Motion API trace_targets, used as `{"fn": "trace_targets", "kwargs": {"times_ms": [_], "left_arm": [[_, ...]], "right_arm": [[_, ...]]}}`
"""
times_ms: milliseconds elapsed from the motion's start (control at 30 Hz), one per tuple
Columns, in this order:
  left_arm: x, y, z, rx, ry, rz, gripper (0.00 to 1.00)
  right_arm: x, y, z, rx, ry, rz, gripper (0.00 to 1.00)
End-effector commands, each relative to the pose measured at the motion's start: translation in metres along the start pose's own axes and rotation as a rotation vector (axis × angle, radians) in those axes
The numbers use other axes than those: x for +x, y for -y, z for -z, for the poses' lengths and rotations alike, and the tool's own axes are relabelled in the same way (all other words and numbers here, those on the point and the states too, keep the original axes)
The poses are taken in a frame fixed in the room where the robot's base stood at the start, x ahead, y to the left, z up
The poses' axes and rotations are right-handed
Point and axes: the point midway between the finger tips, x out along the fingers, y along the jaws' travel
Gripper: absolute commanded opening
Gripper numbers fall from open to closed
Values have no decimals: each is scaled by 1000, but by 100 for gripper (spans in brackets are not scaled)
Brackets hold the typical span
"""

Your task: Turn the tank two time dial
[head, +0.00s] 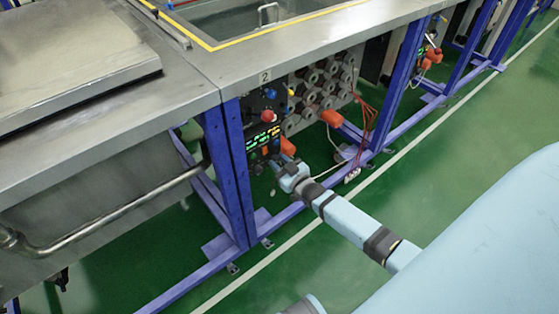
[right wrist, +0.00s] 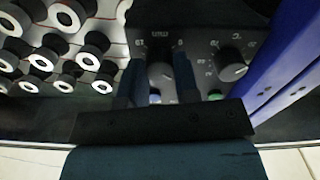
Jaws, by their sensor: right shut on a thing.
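The tank two control panel (head: 256,122) hangs below the sign "2" (head: 265,76), with lit green and orange displays and a red knob. My right gripper (head: 283,168) reaches the panel's lower part, and its fingertips are hard to make out in the head view. Upside-down lettering like "min" and numbers surround this time dial. A second dark dial (right wrist: 232,72) sits to its right, clear of the fingers. My left gripper is not in view.
A blue frame post (head: 238,170) stands just left of the panel. Grey pipe ends (head: 318,85), orange parts (head: 332,118) and red cables (head: 366,115) are to the right. The steel tank top (head: 215,60) overhangs above. The green floor in front is clear.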

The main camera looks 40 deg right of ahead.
Motion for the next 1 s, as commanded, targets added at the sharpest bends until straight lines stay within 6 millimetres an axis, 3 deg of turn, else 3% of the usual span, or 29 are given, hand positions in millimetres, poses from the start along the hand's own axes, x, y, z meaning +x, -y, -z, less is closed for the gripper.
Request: {"fn": "trace_targets", "kwargs": {"times_ms": [533, 567, 667, 1000], "left_arm": [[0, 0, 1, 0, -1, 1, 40], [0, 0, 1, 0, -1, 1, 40], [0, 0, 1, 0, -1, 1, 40], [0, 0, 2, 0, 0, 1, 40]], "right_arm": [[0, 0, -1, 26, 1, 0, 6], [0, 0, -1, 26, 1, 0, 34], [0, 0, 0, 26, 1, 0, 55], [-4, 0, 0, 25, 1, 0, 55]]}}
